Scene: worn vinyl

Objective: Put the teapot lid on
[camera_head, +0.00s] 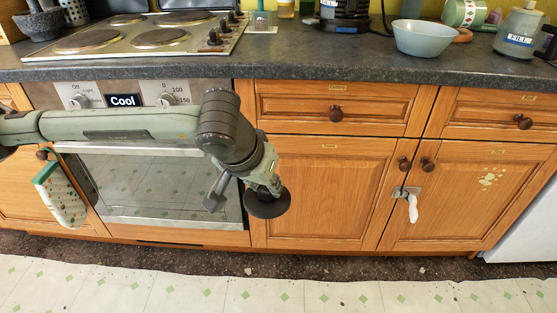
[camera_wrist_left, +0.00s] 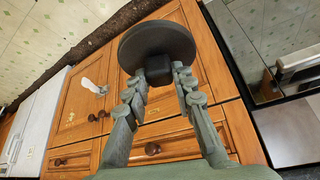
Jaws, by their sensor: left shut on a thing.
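My left gripper (camera_head: 273,187) is in front of the wooden cupboard doors, below the worktop, and points downward. It is shut on a dark round disc with a knob, which looks like the teapot lid (camera_head: 268,205). In the left wrist view the fingers (camera_wrist_left: 160,73) pinch the dark block-like knob, and the lid's disc (camera_wrist_left: 155,42) lies beyond the fingertips. The lid hangs clear of the doors and floor. I cannot clearly make out a teapot in either view. My right gripper is not in view.
The dark worktop (camera_head: 330,55) runs across the back. It carries a hob (camera_head: 150,38), a black appliance (camera_head: 345,12), a pale blue bowl (camera_head: 422,38), a green-and-cream vessel (camera_head: 463,12) and a grey labelled container (camera_head: 517,35). A spotted cloth (camera_head: 62,198) hangs by the oven. The worktop's front middle is clear.

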